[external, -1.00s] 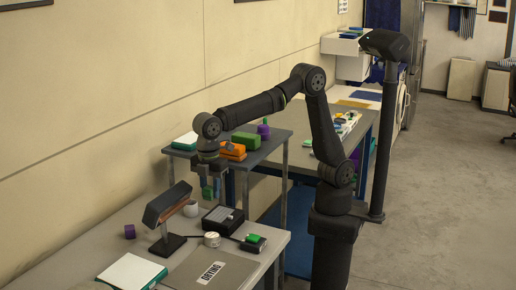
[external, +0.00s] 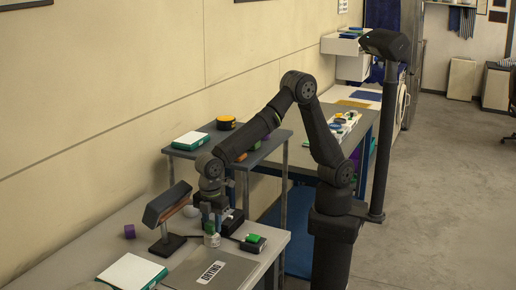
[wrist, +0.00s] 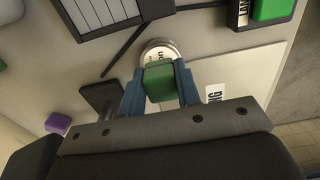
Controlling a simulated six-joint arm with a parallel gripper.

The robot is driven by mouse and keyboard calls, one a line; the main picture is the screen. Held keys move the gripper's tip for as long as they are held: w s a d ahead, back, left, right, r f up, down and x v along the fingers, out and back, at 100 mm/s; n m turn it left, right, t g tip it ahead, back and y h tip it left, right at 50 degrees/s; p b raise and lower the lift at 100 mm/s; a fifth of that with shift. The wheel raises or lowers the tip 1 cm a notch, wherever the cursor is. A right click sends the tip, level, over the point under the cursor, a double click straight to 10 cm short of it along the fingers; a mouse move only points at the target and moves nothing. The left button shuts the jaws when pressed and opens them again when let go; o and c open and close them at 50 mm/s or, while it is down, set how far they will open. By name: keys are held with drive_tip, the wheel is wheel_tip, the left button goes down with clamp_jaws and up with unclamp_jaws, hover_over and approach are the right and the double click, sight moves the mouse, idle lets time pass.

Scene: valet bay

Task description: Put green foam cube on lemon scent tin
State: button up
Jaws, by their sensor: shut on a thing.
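The green foam cube (wrist: 160,82) is between the blue fingertips of my gripper (wrist: 160,88) in the wrist view. The gripper is shut on it. The lemon scent tin (wrist: 157,46), round with a white label, lies just beyond and below the cube, which hides part of its top. In the external view, my gripper (external: 210,226) points down with the cube (external: 210,228) right above the tin (external: 212,241). I cannot tell whether the cube touches the tin.
A black box with a green top (external: 252,242) stands right of the tin. A desk lamp (external: 167,215) stands close on the left, and a dark gridded tray (external: 233,221) is behind. A grey DRYING mat (external: 213,272) lies in front.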

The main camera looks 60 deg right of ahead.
sight(212, 222)
drive_tip(key=shift+f, duration=0.35)
drive_tip(key=o, duration=0.9)
drive_tip(key=shift+f, duration=0.1)
drive_tip(key=shift+o, duration=0.2)
wheel_tip(212, 222, up, 13)
drive_tip(key=shift+f, duration=0.15)
wheel_tip(212, 222, down, 13)
drive_tip(key=shift+r, duration=0.6)
